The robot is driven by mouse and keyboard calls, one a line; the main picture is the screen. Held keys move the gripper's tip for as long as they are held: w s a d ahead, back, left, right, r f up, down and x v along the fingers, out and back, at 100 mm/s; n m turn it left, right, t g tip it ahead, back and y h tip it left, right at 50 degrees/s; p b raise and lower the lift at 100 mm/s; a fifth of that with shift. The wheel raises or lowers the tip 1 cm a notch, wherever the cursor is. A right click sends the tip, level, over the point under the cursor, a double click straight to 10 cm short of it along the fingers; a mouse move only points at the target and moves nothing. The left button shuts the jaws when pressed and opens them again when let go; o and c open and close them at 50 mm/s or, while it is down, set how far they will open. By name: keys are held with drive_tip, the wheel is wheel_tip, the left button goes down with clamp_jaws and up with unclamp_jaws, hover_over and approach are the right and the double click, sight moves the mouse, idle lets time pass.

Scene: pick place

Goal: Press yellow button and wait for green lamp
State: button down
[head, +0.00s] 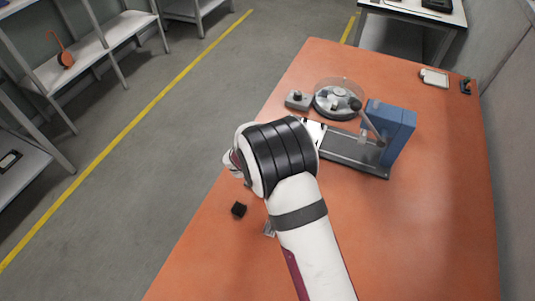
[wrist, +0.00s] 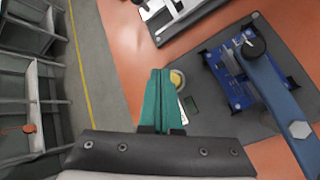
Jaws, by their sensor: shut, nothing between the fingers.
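The yellow button (wrist: 177,79) is a small round yellow spot on a dark grey plate (wrist: 282,52) in the wrist view. My gripper (wrist: 160,74) has teal fingers, pressed together and empty. Its fingertips are just left of the button in that view and partly overlap its edge. I cannot tell whether they touch it or whether it is pressed down. A small dark green-grey rectangle (wrist: 193,107) lies beside the button. I cannot tell whether it is a lamp, and no lit green lamp shows. In the head view my arm hides the button and my fingers.
A blue fixture (wrist: 236,93) with a lever stands on the plate. The table's right side is mostly clear.

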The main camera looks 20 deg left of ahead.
drive_tip(key=shift+f, duration=0.1)
drive_tip(key=shift+f, duration=0.35)
drive_tip(key=shift+f, duration=0.4)
idle(0.7)
idle(0.3)
drive_tip(key=shift+r, duration=0.85)
wheel_tip(320, 180, up, 5)
idle(0.6)
